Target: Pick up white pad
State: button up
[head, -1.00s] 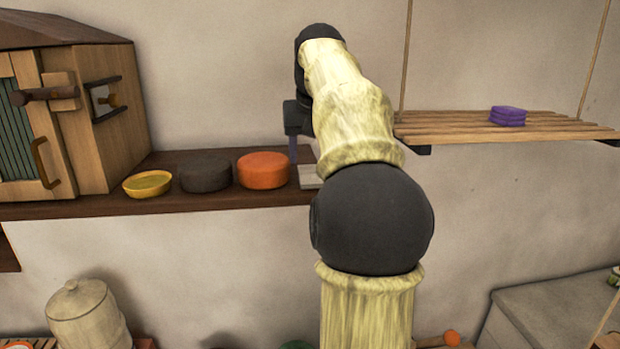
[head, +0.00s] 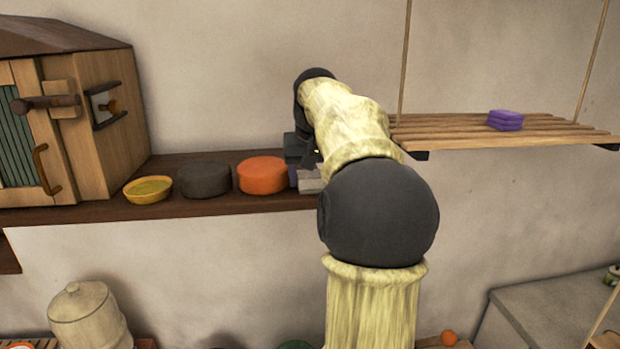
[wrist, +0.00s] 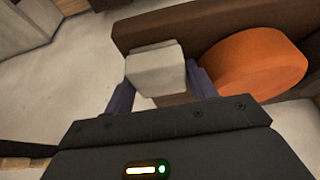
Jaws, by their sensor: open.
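The white pad (head: 310,182) is a pale, blocky piece at the right end of the dark wooden shelf, partly hidden by my arm in the head view. In the wrist view the white pad (wrist: 156,76) sits between the two purple-grey fingers of my gripper (wrist: 162,90). The fingers are open, one on each side of it; I cannot tell whether they touch it. In the head view my gripper (head: 296,172) is down at the pad, mostly hidden behind my arm.
An orange round block (head: 263,175) stands close to the left of my gripper, then a dark round block (head: 205,180) and a yellow bowl (head: 148,190) on the shelf (head: 230,205). A hanging slatted shelf (head: 470,130) with purple pads (head: 506,120) is on the right.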

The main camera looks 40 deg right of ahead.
aim_at(310, 174)
jog(key=shift+c, duration=0.3)
jog(key=c, duration=0.6)
jog(key=shift+r, duration=0.15)
notch_tip(310, 174, up, 10)
jog(key=shift+f+p, duration=0.15)
jog(key=shift+p, duration=0.25)
dwell(0.5)
